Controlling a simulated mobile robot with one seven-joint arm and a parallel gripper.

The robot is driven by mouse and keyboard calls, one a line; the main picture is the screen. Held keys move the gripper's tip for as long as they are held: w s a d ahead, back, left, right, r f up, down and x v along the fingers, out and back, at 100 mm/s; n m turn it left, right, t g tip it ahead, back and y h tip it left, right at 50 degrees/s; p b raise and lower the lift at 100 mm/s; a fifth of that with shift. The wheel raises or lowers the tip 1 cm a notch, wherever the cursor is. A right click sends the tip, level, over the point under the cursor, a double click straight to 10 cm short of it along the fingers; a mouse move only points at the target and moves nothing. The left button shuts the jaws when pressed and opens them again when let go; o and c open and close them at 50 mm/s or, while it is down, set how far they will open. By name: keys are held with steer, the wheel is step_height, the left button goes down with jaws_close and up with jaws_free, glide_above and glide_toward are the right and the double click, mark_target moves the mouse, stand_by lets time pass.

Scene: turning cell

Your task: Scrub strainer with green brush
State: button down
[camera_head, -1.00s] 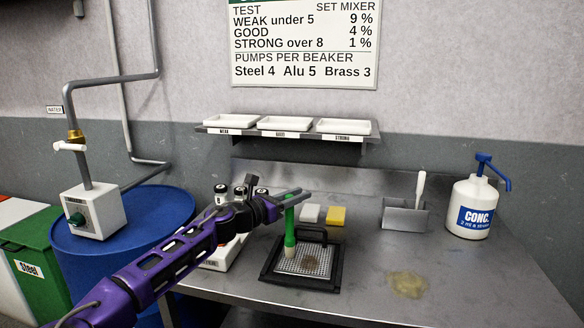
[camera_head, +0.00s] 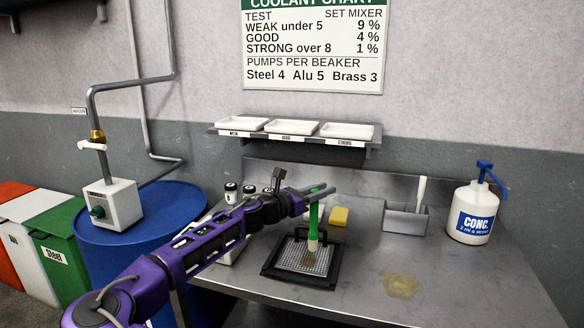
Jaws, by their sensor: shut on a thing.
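The strainer (camera_head: 290,262) is a mesh panel in a black frame with a raised handle, lying on the grey metal bench. The green brush (camera_head: 313,222) is upright, with its pale bristle end down over the right part of the mesh. I cannot tell whether the bristles touch the mesh. My gripper (camera_head: 318,192) is shut on the top of the green brush. A dark smudge shows near the middle of the mesh in the earlier frame; now I cannot make out a clear one.
A yellow sponge (camera_head: 339,215) lies behind the strainer. A grey holder (camera_head: 404,218) with a white-handled tool and a white CONC. pump bottle (camera_head: 473,211) stand at right. A brownish puddle (camera_head: 399,285) is on the bench. A shelf (camera_head: 298,136) with white trays hangs above.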

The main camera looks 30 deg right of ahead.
steer(key=shift+r+p, duration=1.35)
steer(key=shift+r, duration=1.15)
